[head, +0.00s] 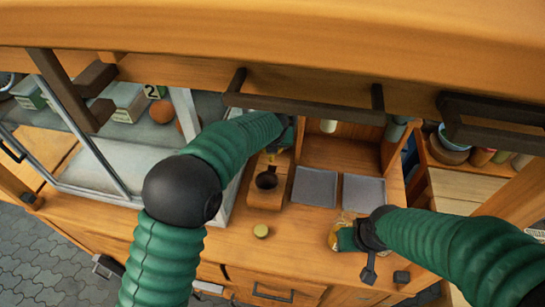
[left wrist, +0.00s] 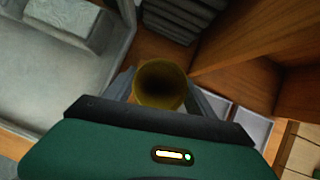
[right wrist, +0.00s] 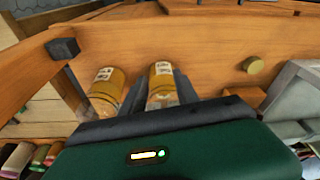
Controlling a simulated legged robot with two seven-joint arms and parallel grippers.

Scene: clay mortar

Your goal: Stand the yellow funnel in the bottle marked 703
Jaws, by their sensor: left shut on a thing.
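My left gripper (left wrist: 160,95) is shut on the yellow funnel (left wrist: 160,82), whose wide dark mouth faces the left wrist camera. In the head view my left gripper (head: 281,146) is at the back, above a wooden block with a dark round hole (head: 266,180); the funnel is mostly hidden there. Two bottles with yellow contents and white labels stand side by side in the right wrist view, one at left (right wrist: 106,88) and one (right wrist: 162,82) between my right gripper's fingers (right wrist: 161,88). The right fingers look apart around it. I cannot read the label numbers surely.
Two grey square trays (head: 315,187) lie on the wooden counter behind my right gripper. A small yellow round piece (head: 261,231) sits at the front, with bare wood around it. A glass-fronted case (head: 110,165) stands at left. A dark bar (head: 300,108) hangs overhead.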

